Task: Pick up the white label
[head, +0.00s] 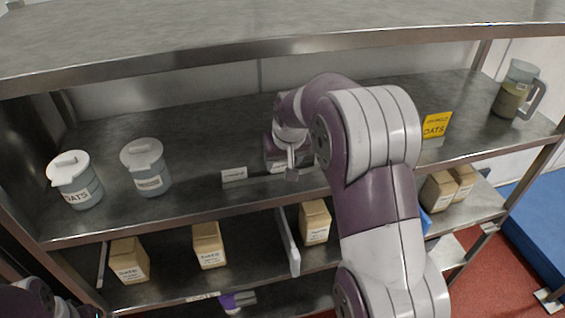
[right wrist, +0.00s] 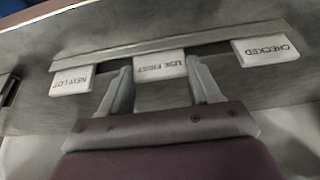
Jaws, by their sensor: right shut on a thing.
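In the right wrist view, three white labels stand in a row along a metal strip, their print upside down. They are NEW LOT (right wrist: 72,82), USE FIRST (right wrist: 160,67) and CHECKED (right wrist: 265,51). My right gripper (right wrist: 160,78) has its fingers on either side of the USE FIRST label and is shut on it. The label still sits in line with the others at the strip. In the head view my right gripper (head: 291,174) reaches down to the upper shelf, largely hiding the held label. One white label (head: 234,174) shows left of it. My left gripper is not in view.
Two lidded jugs (head: 75,181) (head: 147,168) stand left on the shelf (head: 205,132). A yellow OATS card (head: 436,125) and a jug with a handle (head: 516,91) stand right. A top shelf (head: 220,58) overhangs. Tan packages (head: 209,245) line the shelf below.

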